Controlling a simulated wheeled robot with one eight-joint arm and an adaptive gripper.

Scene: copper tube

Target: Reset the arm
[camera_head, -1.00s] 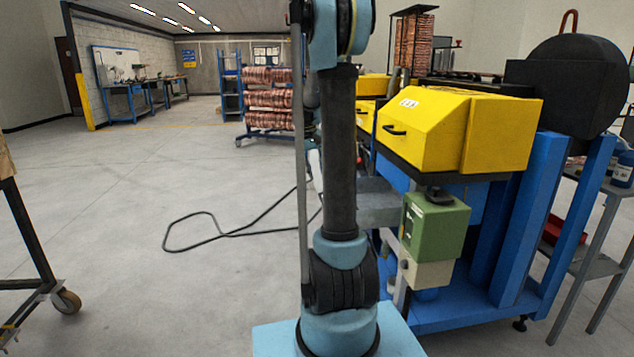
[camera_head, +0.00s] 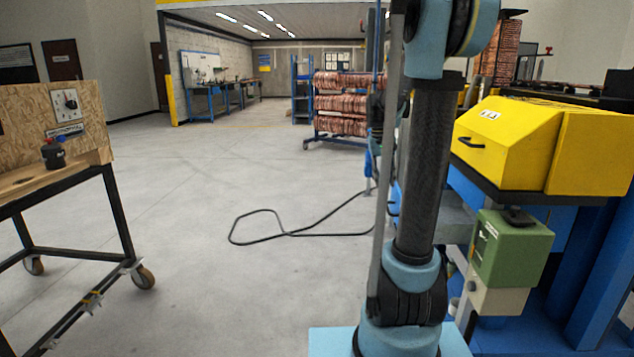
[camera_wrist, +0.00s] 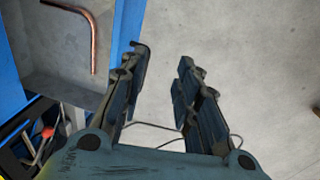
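My arm (camera_head: 425,170) stands upright in the head view, right of the middle, in front of the blue and yellow machine (camera_head: 545,145). My gripper (camera_wrist: 160,70) shows in the wrist view with its two fingers apart and nothing between them. Grey floor shows through the gap. A bent copper tube (camera_wrist: 93,45) lies at the upper left of the wrist view on a grey surface with a blue edge, apart from the fingers. In the head view I cannot make out the gripper.
A wooden-topped cart (camera_head: 60,165) on wheels stands at the left. A black cable (camera_head: 290,233) loops on the floor. A rack of copper coils (camera_head: 340,105) stands behind. The floor between the cart and my arm is mostly clear.

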